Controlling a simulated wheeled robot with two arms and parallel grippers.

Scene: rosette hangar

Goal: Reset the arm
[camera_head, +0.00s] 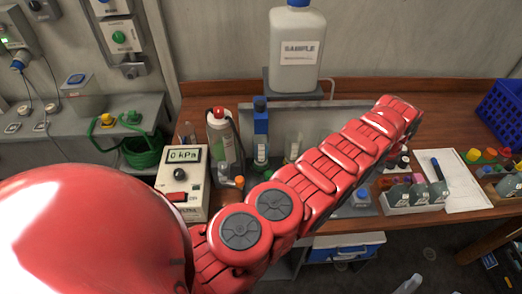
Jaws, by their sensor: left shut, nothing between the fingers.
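My red left arm comes in from the lower left and reaches up across the bench to the right. My left gripper (404,112) is at its far end, above the back right part of the bench. It is shut and holds nothing. The fingertips are hard to make out. My right gripper does not show.
Under and beside the arm, the wooden bench (350,92) holds a pressure meter (184,180), spray bottle (221,135), blue-capped bottle (261,130) and white bottle rack (415,207). A large sample jug (297,48) stands behind. A blue crate (502,112) is at right.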

